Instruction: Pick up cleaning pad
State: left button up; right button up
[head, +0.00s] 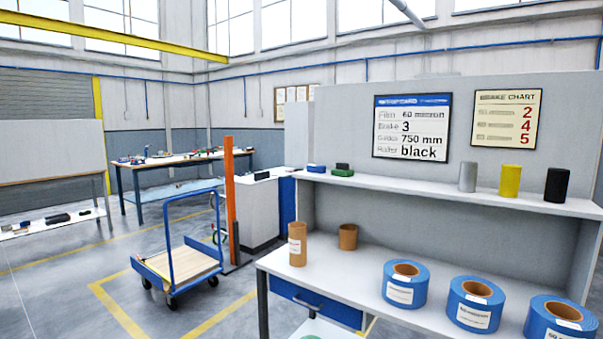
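No thing in the head view is plainly marked as a cleaning pad. A small flat green block (343,173) lies at the left end of the wall shelf and may be the pad. A dark block (342,166) sits directly behind or on it; I cannot tell which. A small flat blue piece (317,169) lies just left of them. Neither of my grippers shows in this view.
The workbench (345,273) carries two brown cardboard cores (297,244) and several blue film rolls (405,285). Grey, yellow and black rollers (510,180) stand on the shelf (430,190). A blue trolley (180,265) and an orange post (230,200) stand left.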

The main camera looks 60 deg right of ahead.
aim_at(342, 170)
jog(key=i, duration=1.55)
jog(key=z, duration=2.15)
